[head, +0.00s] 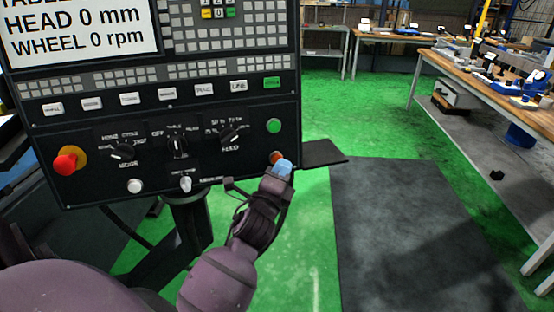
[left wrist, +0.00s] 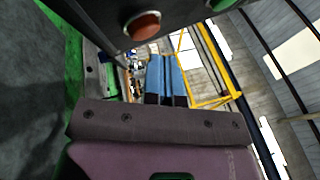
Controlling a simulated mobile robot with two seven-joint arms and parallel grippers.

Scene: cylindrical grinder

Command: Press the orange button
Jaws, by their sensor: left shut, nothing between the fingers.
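The orange button (head: 275,156) is at the lower right of the black control panel (head: 215,168), below a green button (head: 274,126). My left gripper (head: 284,165) is at the panel's lower right corner, and its blue fingertips partly cover the orange button in the head view. In the left wrist view the orange button (left wrist: 143,26) shows as a round cap in a metal ring, up and left of the shut blue fingers (left wrist: 166,72). Nothing is between the fingers. I cannot tell whether the tips touch the button. My right gripper is not in view.
A red mushroom knob (head: 65,164) on a yellow base is at the panel's left, with dark rotary knobs (head: 178,144) between. A dark mat (head: 410,230) lies on the green floor to the right. Workbenches (head: 480,70) stand farther back.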

